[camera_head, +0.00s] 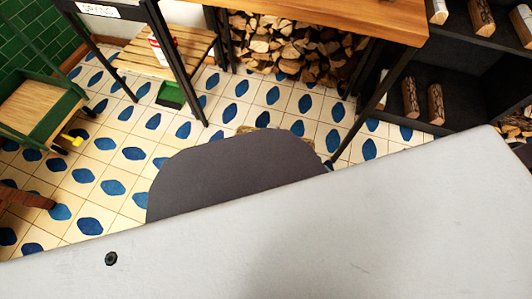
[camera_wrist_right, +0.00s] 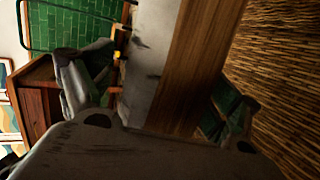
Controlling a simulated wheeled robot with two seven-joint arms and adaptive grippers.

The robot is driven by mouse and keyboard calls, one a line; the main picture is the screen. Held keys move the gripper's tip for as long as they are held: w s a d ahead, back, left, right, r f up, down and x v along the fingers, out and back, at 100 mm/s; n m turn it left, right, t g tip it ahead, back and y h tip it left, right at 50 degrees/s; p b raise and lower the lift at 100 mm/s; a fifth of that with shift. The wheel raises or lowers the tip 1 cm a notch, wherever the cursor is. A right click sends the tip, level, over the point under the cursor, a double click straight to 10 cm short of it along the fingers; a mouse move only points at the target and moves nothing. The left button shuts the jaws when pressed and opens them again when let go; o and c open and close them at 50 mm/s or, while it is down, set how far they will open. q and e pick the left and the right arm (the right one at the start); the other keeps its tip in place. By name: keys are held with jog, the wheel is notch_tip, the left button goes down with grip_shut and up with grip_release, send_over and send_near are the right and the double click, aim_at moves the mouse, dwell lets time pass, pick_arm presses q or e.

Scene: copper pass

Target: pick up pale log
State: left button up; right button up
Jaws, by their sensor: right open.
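Several short logs stand on the dark shelf unit at the right of the head view. The palest-looking is a whitish-barked log (camera_head: 438,11) on the upper shelf, cut by the top edge of the picture. A narrow pale log (camera_head: 382,90) also shows on the lower shelf, partly hidden by a dark post. I cannot tell which one the task means. My right gripper (camera_wrist_right: 160,85) is open in the right wrist view, its fingers wide apart, and no log shows between them. My left gripper is not in view.
Brown logs (camera_head: 410,98) stand beside the pale ones on the dark shelf unit (camera_head: 450,70). A wooden worktop (camera_head: 340,18) stands over stacked firewood (camera_head: 285,45). A green cart (camera_head: 40,105) is at the left. Patterned tiled floor (camera_head: 110,170) lies open between. A large grey surface covers the lower head view.

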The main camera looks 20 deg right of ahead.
jog(key=shift+c, duration=0.5)
jog(key=c, duration=1.6)
jog(key=shift+d+r, duration=0.1)
jog(key=shift+r+p, duration=0.55)
jog(key=shift+r, duration=0.1)
jog(key=shift+r+p, duration=0.95)
jog(key=shift+r, duration=0.5)
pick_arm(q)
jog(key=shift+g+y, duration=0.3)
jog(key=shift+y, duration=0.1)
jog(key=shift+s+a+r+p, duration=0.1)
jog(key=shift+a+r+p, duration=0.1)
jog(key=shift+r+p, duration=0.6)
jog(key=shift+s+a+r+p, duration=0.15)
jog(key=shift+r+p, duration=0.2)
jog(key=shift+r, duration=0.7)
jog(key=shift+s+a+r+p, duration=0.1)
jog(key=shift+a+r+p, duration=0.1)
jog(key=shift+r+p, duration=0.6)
pick_arm(e)
jog(key=shift+r, duration=2.8)
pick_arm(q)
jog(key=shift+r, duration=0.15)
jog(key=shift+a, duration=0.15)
